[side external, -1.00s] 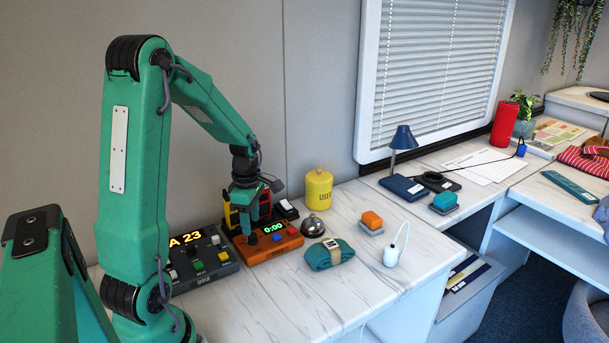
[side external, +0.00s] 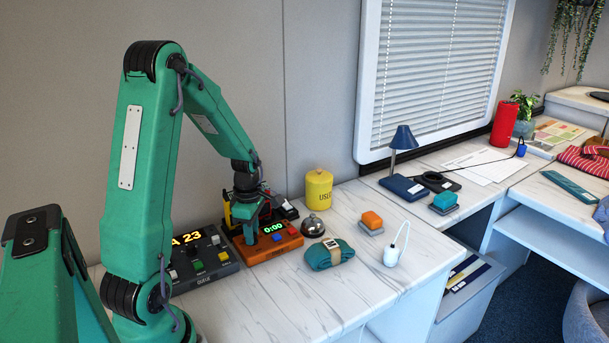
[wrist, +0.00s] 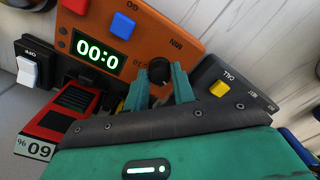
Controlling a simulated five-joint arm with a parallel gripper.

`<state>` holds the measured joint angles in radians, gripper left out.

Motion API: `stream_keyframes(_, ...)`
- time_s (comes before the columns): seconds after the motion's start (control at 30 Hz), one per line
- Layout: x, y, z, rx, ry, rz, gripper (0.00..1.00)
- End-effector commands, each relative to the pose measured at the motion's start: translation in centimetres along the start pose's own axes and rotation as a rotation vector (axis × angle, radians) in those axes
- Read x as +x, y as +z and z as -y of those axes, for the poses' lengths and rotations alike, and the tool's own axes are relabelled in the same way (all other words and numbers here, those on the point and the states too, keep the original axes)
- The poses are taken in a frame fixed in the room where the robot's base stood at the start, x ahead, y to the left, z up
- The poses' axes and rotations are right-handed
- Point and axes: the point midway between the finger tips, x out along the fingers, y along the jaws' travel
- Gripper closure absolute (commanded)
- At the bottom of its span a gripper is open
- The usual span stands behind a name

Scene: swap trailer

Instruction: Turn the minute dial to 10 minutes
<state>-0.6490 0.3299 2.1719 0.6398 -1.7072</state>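The orange timer box (side external: 284,247) stands on the counter; its green display (side external: 273,228) reads 0:00. The wrist view shows the box (wrist: 178,40) turned about, with the display (wrist: 97,54) upside down. The black minute dial (wrist: 158,69), marked MIN, shows at the fingertips in the wrist view; my gripper hides it in the side view. My gripper (side external: 250,238) points down over the box's left part. In the wrist view my gripper (wrist: 159,78) is open, one finger on each side of the dial; I cannot tell whether they touch it.
A dark panel with display and buttons (side external: 203,262) stands close on the left. A silver bell (side external: 313,227), a yellow canister (side external: 319,189) and a teal bundle (side external: 329,256) are at the right. A white switch (wrist: 29,72) and a red device (wrist: 70,108) stand behind the timer.

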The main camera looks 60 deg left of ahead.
Motion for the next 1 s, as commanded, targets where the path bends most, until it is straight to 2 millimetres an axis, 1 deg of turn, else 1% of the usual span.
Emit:
stream_keyframes(0.27, -0.02, 0.00, 0.00, 0.017, 0.000, 0.000, 0.98)
stream_keyframes(0.47, -0.03, 0.00, 0.00, 0.078, 0.000, 0.000, 0.98)
stream_keyframes(0.67, -0.04, 0.00, 0.00, 0.197, 0.000, 0.000, 0.98)
stream_keyframes(1.0, -0.05, 0.00, 0.00, 0.498, 0.000, 0.000, 0.98)
